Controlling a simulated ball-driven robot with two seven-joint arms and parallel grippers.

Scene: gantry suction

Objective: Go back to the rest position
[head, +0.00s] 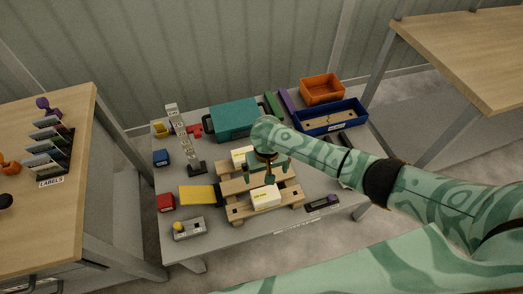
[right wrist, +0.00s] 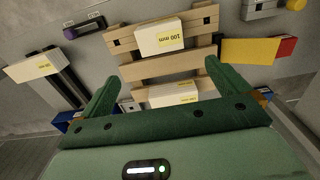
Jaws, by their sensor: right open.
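My right gripper (head: 270,180) hangs over a wooden pallet (head: 236,213) on the grey table, its arm reaching in from the right. In the right wrist view the right gripper (right wrist: 160,74) has its two green fingers wide apart, and nothing is held between them. A white box (head: 265,198) marked 100 mm lies on the pallet's near side, and it also shows in the right wrist view (right wrist: 152,40). Another pale box (head: 240,154) is at the pallet's far side, partly hidden by my arm. My left gripper is not in view.
A teal case (head: 235,120), a blue tray (head: 359,114) and an orange bin (head: 322,88) stand at the back. A yellow plate (head: 197,195) and a control box (head: 189,230) lie at the front left. Wooden tables flank both sides.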

